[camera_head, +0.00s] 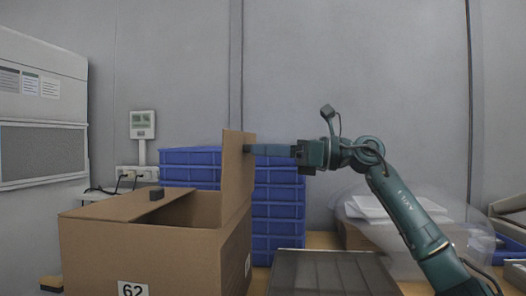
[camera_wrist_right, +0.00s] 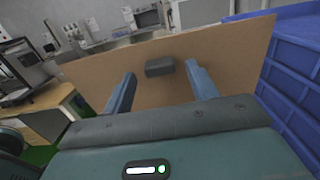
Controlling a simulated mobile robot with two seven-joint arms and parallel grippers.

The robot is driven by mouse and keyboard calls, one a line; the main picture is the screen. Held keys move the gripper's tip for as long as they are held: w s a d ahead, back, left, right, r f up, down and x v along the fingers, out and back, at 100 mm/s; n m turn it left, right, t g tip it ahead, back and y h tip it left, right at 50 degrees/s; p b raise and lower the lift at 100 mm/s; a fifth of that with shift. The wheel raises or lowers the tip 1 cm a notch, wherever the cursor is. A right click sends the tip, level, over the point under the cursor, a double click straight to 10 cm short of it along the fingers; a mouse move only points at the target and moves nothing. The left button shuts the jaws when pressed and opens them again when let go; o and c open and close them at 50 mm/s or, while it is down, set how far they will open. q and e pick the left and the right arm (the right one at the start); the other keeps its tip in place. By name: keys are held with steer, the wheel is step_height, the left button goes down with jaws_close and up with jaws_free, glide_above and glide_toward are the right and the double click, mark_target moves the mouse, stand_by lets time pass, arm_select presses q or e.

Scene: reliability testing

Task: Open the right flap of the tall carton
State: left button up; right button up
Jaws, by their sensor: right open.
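The tall carton (camera_head: 150,245) stands at the left in the head view, marked 62. Its right flap (camera_head: 236,185) stands about upright along the carton's right edge; its broad face fills much of the right wrist view (camera_wrist_right: 225,60). A dark block (camera_wrist_right: 159,67) sits on that face. My right gripper (camera_head: 252,149) is open at the upright flap's right side, fingers pointing left. In the wrist view its fingers lie either side of the block; contact is unclear.
Stacked blue crates (camera_head: 278,205) stand behind the carton and right flap. A dark grooved surface (camera_head: 330,272) lies right of the carton. White papers (camera_head: 380,207) rest on a box behind my right arm. A wall device (camera_head: 142,125) and cables are behind the carton.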

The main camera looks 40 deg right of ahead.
arm_select(q)
steer(key=d+t+h+b, duration=0.1)
steer(key=b, duration=0.3)
steer(key=shift+d+h, duration=0.15)
steer(key=shift+h, duration=0.15)
arm_select(e)
steer(key=v, duration=1.2)
arm_select(q)
steer(key=shift+s, duration=0.1)
